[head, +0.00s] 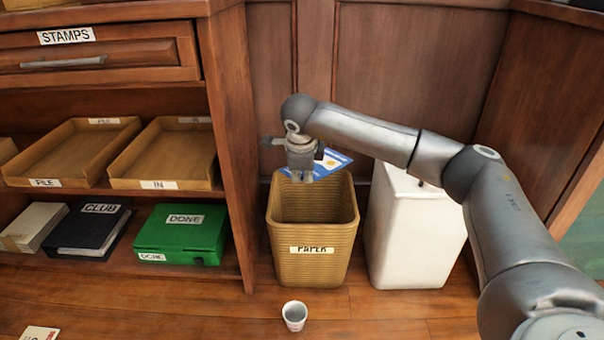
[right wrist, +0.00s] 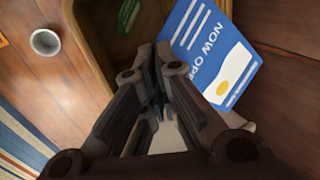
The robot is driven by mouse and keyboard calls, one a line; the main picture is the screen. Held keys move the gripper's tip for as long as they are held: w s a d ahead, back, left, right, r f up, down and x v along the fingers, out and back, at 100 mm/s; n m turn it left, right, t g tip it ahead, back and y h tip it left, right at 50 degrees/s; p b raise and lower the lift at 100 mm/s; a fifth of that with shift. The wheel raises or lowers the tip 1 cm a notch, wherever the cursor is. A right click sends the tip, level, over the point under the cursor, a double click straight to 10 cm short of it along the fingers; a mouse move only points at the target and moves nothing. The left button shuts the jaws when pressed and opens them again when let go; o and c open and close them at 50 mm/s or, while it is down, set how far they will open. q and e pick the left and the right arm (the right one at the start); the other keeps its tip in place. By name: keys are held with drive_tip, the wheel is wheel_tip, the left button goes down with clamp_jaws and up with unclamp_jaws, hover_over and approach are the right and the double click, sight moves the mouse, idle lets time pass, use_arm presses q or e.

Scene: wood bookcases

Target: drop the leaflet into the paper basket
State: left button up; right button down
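The leaflet (head: 337,161) is blue with a white panel and a yellow spot. In the right wrist view the leaflet (right wrist: 200,45) reads "NOW OP" and meets my fingertips at its left edge. My right gripper (head: 301,178) points down over the paper basket and is closed on the leaflet's edge; the fingers (right wrist: 165,62) hide the exact grip. The paper basket (head: 311,267) is tan, woven, open-topped and labelled "PAPER". It stands upright on the floor below the gripper. Its rim also shows in the right wrist view (right wrist: 85,40). My left gripper is out of view.
A white bin (head: 412,240) stands right of the basket, partly behind my right arm. A small cup (head: 294,316) stands on the floor in front. A shelf with trays (head: 75,150) and a green box (head: 182,235) stands at left. Wood panels close off the back.

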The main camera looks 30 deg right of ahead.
drive_tip(key=shift+f+b, duration=0.35)
drive_tip(key=shift+f, duration=0.5)
drive_tip(key=shift+f+b, duration=0.65)
drive_tip(key=shift+b, duration=0.05)
drive_tip(key=c, duration=1.6)
unclamp_jaws()
drive_tip(key=shift+o, duration=0.2)
drive_tip(key=shift+r, duration=0.1)
drive_tip(key=v, duration=1.2)
